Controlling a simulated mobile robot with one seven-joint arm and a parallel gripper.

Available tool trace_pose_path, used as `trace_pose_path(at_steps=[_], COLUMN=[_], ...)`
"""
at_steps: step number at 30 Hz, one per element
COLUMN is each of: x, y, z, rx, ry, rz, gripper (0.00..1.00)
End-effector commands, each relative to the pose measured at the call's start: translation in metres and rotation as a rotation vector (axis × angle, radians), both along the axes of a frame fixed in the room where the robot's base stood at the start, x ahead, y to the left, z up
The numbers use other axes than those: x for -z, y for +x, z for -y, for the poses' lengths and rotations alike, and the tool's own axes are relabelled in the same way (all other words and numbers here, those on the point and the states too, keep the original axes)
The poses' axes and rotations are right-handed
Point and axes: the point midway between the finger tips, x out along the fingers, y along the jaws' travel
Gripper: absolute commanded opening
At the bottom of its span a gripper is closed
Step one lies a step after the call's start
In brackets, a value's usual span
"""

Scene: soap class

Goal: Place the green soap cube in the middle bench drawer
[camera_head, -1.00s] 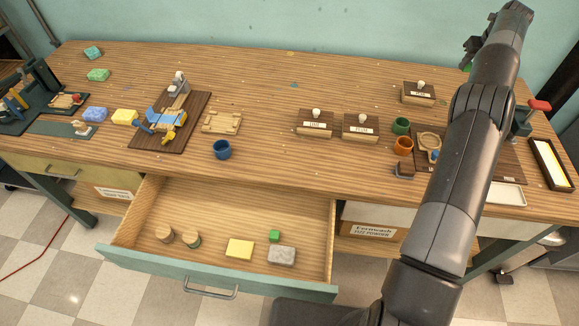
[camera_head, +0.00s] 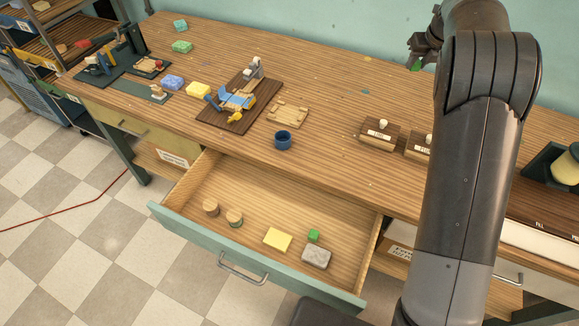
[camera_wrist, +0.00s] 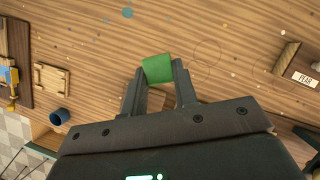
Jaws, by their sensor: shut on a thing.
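The green soap cube (camera_wrist: 158,68) is between the fingertips of my gripper (camera_wrist: 160,75) in the wrist view, held above the wooden bench top. In the head view my gripper (camera_head: 420,60) is at the far right over the back of the bench, partly hidden by my arm, with a bit of the green cube (camera_head: 415,66) showing under it. The middle bench drawer (camera_head: 270,215) is pulled open. Inside it lie a small green cube (camera_head: 314,236), a yellow block (camera_head: 277,239), a grey block (camera_head: 316,256) and two round wooden pieces (camera_head: 211,207).
A blue cup (camera_head: 283,140) stands on the bench behind the drawer. Labelled wooden blocks with knobs (camera_head: 380,132) stand to its right.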

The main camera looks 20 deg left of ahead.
Motion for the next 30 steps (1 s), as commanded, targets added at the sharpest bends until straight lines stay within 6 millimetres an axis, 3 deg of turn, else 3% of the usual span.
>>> trace_pose_path(at_steps=[1, 6, 11, 15, 21, 24, 30], x=[-0.001, 0.001, 0.005, 0.011, 0.021, 0.026, 0.033], y=[-0.017, -0.075, -0.14, -0.203, -0.296, -0.333, -0.386], z=[-0.027, -0.1, -0.159, -0.202, -0.243, -0.254, -0.264], rx=[-0.035, -0.137, -0.239, -0.336, -0.473, -0.527, -0.61], ry=[0.001, 0.001, -0.001, -0.004, -0.009, -0.012, -0.015], rz=[-0.002, -0.005, -0.007, -0.01, -0.013, -0.014, -0.012], gripper=[0.05, 0.05, 0.05, 0.05, 0.05, 0.05, 0.05])
